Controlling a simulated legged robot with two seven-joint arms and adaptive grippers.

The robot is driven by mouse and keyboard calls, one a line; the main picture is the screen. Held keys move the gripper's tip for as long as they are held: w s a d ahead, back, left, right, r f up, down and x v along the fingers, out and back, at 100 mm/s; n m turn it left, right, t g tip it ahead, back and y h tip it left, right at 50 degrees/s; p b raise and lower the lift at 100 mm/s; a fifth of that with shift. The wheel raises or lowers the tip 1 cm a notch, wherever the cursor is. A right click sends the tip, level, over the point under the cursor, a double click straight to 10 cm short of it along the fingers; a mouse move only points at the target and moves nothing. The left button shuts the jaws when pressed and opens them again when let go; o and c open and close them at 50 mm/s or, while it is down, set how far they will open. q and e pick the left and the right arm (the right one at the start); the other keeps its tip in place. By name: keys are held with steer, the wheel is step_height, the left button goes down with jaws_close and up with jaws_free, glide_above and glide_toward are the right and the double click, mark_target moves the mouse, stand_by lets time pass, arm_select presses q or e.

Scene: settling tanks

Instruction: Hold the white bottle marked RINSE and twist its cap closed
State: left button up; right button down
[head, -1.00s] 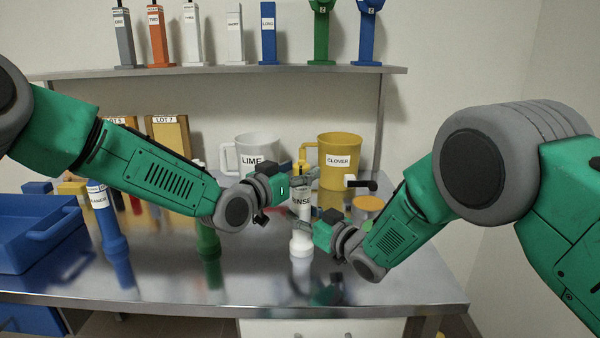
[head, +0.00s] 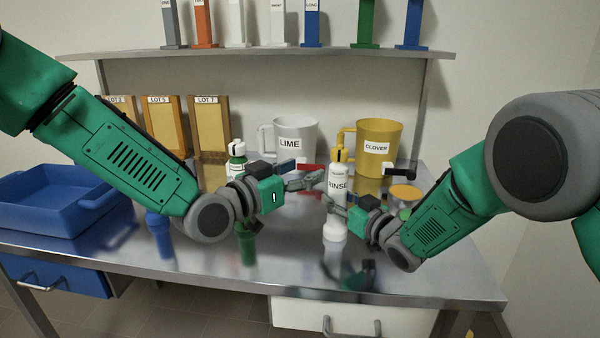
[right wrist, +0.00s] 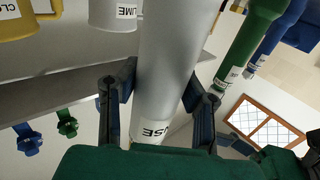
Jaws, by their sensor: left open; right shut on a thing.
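Whether the bottle's base touches the table is unclear because of the reflections.
A white LIME mug (head: 296,138) and a yellow CLOVER mug (head: 379,146) stand behind. A green-labelled bottle (head: 237,160) stands behind my left arm. A blue tray (head: 60,203) is at the left. An orange-topped container (head: 405,194) is close behind my right gripper.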

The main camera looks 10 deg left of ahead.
stand_by(0.4)
steer(key=c, duration=1)
jaws_free()
steer(key=shift+d, duration=0.1)
steer(key=v, duration=1.1)
steer(key=shift+s+d, duration=0.3)
steer(key=shift+f, duration=0.15)
